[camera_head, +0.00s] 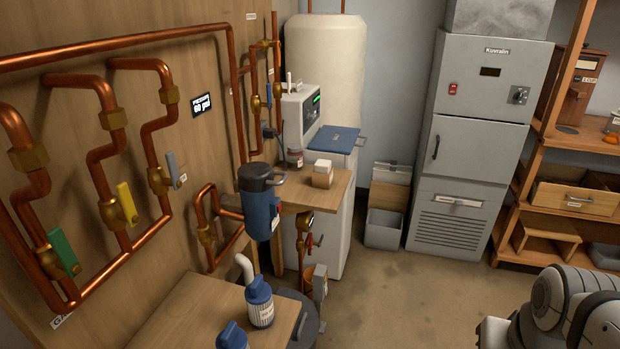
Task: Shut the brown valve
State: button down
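I cannot clearly make out a brown valve handle. A small brownish piece (277,90) on the pipes at the back of the wooden wall may be one, but it is too small to tell its position. Beside it is a blue handle (267,96). Nearer on the copper pipes are a green handle (63,250), a yellow handle (127,202) and a grey handle (173,169). A red handle (311,243) is under the wooden counter. Part of my white and black arm shows at the lower right, away from the valves. My gripper is not visible.
A wooden bench (202,312) with blue-capped bottles is in front. A grey cabinet (470,145) and wooden shelves (560,181) are behind. The floor (410,295) in the middle is clear.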

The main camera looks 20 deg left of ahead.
aim_at(218, 236)
jog(key=u, duration=0.1)
jog(key=i, duration=0.75)
jog(key=u, duration=0.5)
jog(key=k, duration=0.95)
jog(key=u, duration=0.2)
jog(key=i, duration=0.95)
jog(key=z, duration=0.1)
